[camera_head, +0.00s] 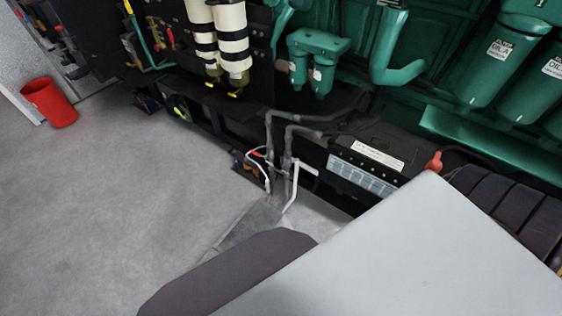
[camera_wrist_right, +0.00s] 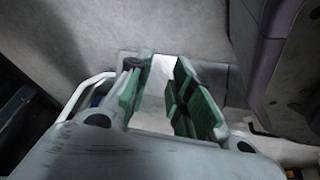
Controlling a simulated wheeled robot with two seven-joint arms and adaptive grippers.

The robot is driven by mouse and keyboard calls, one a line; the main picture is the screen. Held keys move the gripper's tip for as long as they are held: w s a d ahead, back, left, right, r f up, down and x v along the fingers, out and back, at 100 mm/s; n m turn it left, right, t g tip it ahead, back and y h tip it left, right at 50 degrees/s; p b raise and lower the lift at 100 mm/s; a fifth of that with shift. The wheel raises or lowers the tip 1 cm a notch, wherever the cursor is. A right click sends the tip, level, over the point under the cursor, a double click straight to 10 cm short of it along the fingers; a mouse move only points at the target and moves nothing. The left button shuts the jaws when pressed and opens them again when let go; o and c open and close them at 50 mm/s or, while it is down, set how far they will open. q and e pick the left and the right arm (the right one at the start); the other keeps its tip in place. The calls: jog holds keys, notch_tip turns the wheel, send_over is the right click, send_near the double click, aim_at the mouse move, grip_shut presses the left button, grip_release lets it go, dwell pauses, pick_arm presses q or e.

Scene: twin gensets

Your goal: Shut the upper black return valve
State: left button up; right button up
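I cannot clearly pick out the upper black return valve in either view. Grey pipes (camera_head: 284,150) rise from the floor beside the black base of the green machine in the head view, where details are small. My right gripper (camera_wrist_right: 165,62) is open and empty in the right wrist view, with green pads on both fingers and a gap between them. Bare floor and a paler patch show beyond its fingers. My left gripper is in neither view.
The green engine (camera_head: 330,85) with canisters and a labelled black battery box (camera_head: 365,170) lie behind. A red bucket (camera_head: 50,103) stands at far left. The grey floor (camera_head: 130,200) at left is clear.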

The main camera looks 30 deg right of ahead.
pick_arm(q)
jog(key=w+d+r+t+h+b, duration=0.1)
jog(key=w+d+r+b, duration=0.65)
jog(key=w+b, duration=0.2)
pick_arm(e)
jog(key=w+d+r+m+t, duration=0.1)
jog(key=w+r+t, duration=0.25)
jog(key=w, duration=0.65)
jog(key=w+r+m+t, duration=0.1)
jog(key=w+r+t, duration=0.3)
jog(key=w, duration=0.5)
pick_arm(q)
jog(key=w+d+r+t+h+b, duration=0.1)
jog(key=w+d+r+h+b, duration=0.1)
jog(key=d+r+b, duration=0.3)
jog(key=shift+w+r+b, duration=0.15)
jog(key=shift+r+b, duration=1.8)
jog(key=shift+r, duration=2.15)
pick_arm(e)
jog(key=w+d+r+m+t+h, duration=0.1)
jog(key=w+d+r+t, duration=0.1)
jog(key=r, duration=0.7)
jog(key=w+d+r+m+t+h, duration=0.1)
jog(key=w+d+r, duration=0.4)
jog(key=r, duration=0.5)
jog(key=shift+w+d+t+h, duration=0.35)
jog(key=shift+t+h, duration=0.35)
jog(key=shift+t, duration=0.55)
